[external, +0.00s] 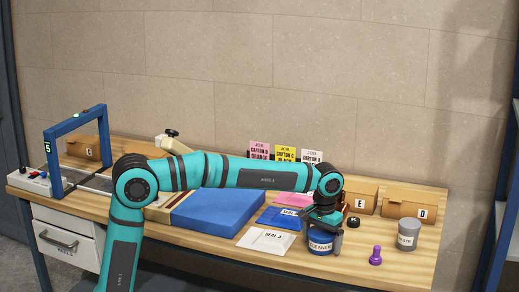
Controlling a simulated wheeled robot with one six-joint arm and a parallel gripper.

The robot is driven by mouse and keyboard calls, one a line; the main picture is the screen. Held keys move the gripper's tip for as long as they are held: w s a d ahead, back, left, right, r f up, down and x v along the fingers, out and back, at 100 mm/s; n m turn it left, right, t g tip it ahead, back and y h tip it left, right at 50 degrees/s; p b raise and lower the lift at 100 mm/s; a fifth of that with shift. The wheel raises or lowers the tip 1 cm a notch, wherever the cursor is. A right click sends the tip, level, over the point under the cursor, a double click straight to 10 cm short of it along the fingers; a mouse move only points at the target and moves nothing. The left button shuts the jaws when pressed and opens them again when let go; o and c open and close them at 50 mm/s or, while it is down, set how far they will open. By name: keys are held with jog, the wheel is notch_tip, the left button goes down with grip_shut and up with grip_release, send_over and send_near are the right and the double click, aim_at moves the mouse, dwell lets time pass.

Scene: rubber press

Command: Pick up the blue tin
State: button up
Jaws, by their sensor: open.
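The blue tin (320,246) with a white label reading "CLEANER" stands upright on the wooden bench, toward the front right. My gripper (322,232) is directly over it, pointing down. Its jaws are open, with one finger reaching down along the tin's right side. The gripper hides the tin's top. I cannot tell whether the fingers touch the tin.
A grey tin (407,235) and a purple stamp handle (376,255) stand to the right. A small black item (353,222) marked K is close by. Left are a white card (265,241), a blue card (279,217) and a blue slab (222,214). Boxes E (360,198) and D (409,206) stand behind.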

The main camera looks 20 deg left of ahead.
jog(key=shift+c, duration=0.2)
jog(key=c, duration=1.3)
jog(key=shift+r, duration=0.15)
